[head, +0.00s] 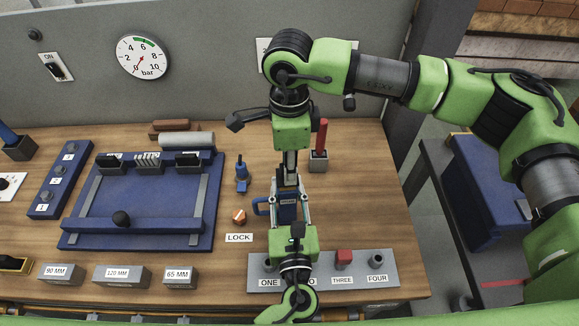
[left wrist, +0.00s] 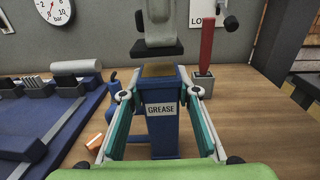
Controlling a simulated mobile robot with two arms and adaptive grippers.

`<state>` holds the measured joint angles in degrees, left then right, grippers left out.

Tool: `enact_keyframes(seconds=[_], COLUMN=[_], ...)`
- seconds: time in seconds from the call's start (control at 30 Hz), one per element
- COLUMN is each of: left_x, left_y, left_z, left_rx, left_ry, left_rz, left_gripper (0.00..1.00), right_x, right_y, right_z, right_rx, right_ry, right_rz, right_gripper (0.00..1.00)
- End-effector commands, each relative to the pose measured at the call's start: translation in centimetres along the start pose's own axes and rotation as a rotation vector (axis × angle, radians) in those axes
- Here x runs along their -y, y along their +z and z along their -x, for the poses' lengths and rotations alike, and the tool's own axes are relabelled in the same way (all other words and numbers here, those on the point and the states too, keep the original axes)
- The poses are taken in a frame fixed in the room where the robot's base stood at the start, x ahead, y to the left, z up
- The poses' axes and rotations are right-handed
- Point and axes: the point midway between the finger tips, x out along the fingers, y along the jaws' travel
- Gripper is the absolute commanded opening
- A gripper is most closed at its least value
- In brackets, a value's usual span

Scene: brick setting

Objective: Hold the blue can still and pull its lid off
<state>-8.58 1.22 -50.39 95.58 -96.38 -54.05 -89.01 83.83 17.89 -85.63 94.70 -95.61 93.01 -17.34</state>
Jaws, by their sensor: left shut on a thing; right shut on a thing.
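The blue can (head: 286,214) stands upright on the wooden bench; its GREASE label faces me in the left wrist view (left wrist: 161,130). My left gripper (left wrist: 159,104) is shut on the can, with one finger at each side. It also shows in the head view (head: 289,204). My right gripper (head: 290,170) reaches down from above and is shut on the lid. The lid (left wrist: 157,48) looks like a dark flat piece above the can in the left wrist view. A tan patch shows between lid and can. The can's blue handle (head: 262,206) sticks out left.
A blue fixture (head: 140,205) lies to the left, and a grey button panel (head: 385,278) in front. A red-handled tool (head: 321,135) stands in a grey holder behind right. Bench right of the can is clear.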

Motion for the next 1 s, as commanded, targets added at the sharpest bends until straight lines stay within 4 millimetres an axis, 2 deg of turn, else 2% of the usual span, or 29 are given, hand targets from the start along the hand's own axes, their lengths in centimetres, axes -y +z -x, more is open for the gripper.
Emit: enact_keyframes(seconds=[0.27, 0.6, 0.8, 0.83, 0.9, 1.0], left_x=[0.0, 0.0, 0.0, 0.0, 0.0, 0.0], left_y=[-0.1, -0.1, -0.1, -0.1, -0.1, -0.1], left_z=[0.0, 0.0, 0.0, 0.0, 0.0, 0.0], left_rx=[-0.002, -0.002, -0.002, -0.002, -0.002, -0.002], left_ry=[0.000, 0.000, 0.000, 0.000, 0.000, 0.000], left_rz=[-0.001, -0.001, -0.001, -0.001, -0.001, -0.001], left_gripper=[0.00, 0.00, 0.00, 0.32, 0.49, 0.49], right_x=[0.0, 0.0, 0.0, 0.0, 0.0, 0.0], right_y=[0.0, 0.0, 0.0, 0.0, 0.0, 0.0], right_z=[0.3, 3.9, 4.0, 4.0, 4.0, 4.0], right_rx=[0.001, 0.000, 0.000, 0.000, 0.000, 0.000], right_ry=[-0.001, -0.001, 0.000, 0.000, 0.000, 0.000], right_rz=[0.000, 0.000, 0.000, 0.000, 0.000, 0.000], right_gripper=[0.00, 0.00, 0.00, 0.00, 0.00, 0.00])
